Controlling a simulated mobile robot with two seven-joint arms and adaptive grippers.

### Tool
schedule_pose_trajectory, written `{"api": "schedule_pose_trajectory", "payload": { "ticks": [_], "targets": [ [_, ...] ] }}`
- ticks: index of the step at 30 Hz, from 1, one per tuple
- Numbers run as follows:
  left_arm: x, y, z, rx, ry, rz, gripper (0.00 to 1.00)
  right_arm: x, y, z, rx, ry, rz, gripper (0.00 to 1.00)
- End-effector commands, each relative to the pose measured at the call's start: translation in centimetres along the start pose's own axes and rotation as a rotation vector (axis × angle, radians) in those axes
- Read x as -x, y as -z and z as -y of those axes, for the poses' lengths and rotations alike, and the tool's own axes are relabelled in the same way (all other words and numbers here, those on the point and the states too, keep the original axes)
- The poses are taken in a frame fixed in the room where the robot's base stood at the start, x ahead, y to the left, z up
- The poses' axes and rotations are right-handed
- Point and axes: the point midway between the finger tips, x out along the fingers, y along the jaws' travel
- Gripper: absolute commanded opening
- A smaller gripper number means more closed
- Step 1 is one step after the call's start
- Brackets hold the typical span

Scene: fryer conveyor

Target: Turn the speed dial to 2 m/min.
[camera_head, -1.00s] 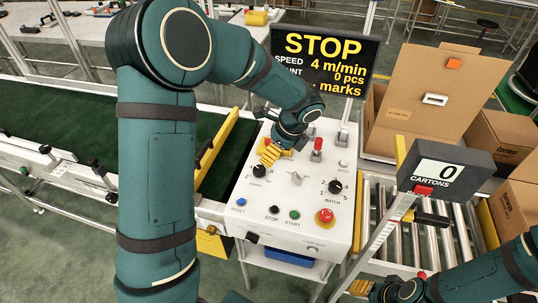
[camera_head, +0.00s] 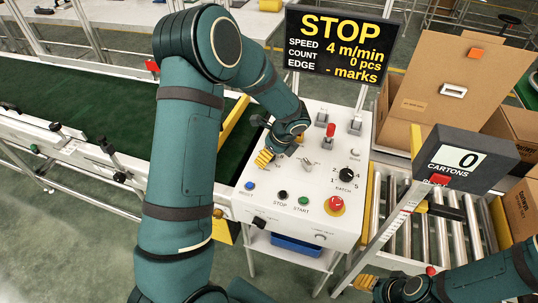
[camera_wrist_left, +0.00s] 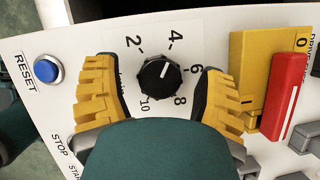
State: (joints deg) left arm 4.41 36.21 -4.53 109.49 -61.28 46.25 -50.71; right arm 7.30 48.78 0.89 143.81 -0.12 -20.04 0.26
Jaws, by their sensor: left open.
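The speed dial (camera_wrist_left: 157,76) is a round black knob on the white control panel (camera_wrist_left: 45,25), ringed by the numbers 2 to 10. Its white mark points up and right, roughly toward the 4. My left gripper (camera_wrist_left: 160,88) is open, with one yellow finger on each side of the dial and a visible gap to each. In the head view my left gripper (camera_head: 264,158) hides the dial. The display (camera_head: 334,45) reads STOP, speed 4 m/min. My right gripper (camera_head: 365,282) is low at the right, beyond the panel's front edge; its opening is unclear.
A blue reset button (camera_wrist_left: 47,69) lies left of the fingers, and a yellow block with a red lever (camera_wrist_left: 284,105) close to the right finger. The batch dial (camera_head: 345,175) and red emergency button (camera_head: 335,205) sit farther right. A carton counter (camera_head: 465,163) stands over the rollers.

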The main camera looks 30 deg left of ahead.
Motion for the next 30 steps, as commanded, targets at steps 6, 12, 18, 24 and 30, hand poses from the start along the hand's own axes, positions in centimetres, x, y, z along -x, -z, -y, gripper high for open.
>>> {"api": "schedule_pose_trajectory", "payload": {
  "ticks": [6,12,18,24,30],
  "targets": [
    [-0.40,-0.01,0.02,0.001,0.001,0.000,0.71,-0.07,0.04,-0.02,0.000,0.000,-0.001,0.47],
    [-0.37,-0.02,0.02,0.001,0.001,0.000,0.55,-0.06,0.04,-0.02,0.000,0.000,-0.001,0.47],
    [-0.37,-0.01,0.02,0.001,0.001,0.000,0.03,-0.07,0.04,-0.02,0.000,0.000,-0.001,0.47],
    [-0.39,-0.01,0.00,0.002,-0.001,0.000,0.03,-0.06,0.04,-0.02,0.000,0.000,-0.001,0.47],
    [-0.37,-0.03,0.03,0.034,-0.013,0.000,0.03,0.06,0.03,0.03,0.000,0.000,-0.001,0.47]
  ]
}}
